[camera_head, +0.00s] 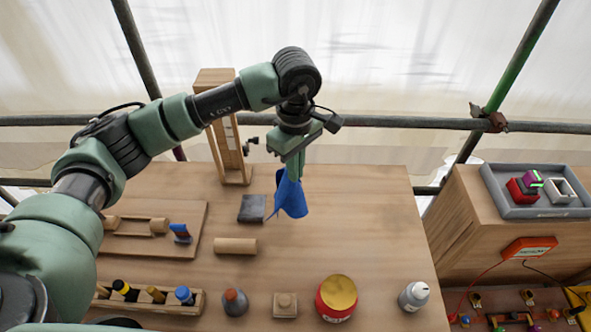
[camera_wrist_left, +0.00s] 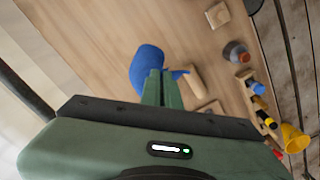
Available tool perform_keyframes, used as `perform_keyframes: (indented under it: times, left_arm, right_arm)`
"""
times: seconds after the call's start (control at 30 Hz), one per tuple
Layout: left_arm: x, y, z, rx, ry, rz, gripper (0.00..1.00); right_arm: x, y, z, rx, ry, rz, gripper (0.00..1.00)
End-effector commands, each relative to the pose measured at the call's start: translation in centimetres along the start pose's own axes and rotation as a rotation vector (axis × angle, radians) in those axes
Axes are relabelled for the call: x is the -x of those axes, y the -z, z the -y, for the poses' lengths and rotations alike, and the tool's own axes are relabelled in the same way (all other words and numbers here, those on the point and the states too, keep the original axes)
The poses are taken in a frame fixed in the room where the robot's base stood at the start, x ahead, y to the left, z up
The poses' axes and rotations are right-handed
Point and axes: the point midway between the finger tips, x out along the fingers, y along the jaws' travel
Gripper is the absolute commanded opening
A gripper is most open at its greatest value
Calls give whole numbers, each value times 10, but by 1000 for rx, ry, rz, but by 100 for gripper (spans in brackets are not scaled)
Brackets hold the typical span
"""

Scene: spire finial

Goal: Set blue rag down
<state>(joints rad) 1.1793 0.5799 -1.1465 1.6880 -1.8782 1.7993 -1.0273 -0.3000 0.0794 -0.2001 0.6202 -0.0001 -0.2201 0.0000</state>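The blue rag (camera_head: 291,197) hangs from my left gripper (camera_head: 293,168) above the back middle of the wooden table (camera_head: 350,220). In the left wrist view, the rag (camera_wrist_left: 148,68) shows at the tips of the green fingers (camera_wrist_left: 161,88), which are close together on it. The rag hangs draped, its lower end near or over the table; I cannot tell whether it touches. My right gripper is not in view.
A dark square block (camera_head: 252,208) and a wooden cylinder (camera_head: 235,246) lie left of the rag. A wooden stand (camera_head: 234,150) rises behind. A red tin (camera_head: 337,298) and white bottle (camera_head: 413,296) stand in front. The table right of the rag is clear.

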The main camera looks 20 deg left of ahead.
Motion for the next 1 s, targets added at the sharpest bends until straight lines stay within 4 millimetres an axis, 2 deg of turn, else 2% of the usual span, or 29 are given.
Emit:
perform_keyframes:
  times: [0.57,0.67,0.77,1.0]
  left_arm:
    - [0,-1,-3,0,-1,0,0]
    - [4,-6,-13,-1,-3,1,0]
    - [11,-14,-32,-2,-4,1,0]
    - [18,-40,-91,0,-1,-1,0]
  right_arm:
    - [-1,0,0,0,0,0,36]
    - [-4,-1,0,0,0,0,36]
    - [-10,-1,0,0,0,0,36]
    - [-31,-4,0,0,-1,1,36]
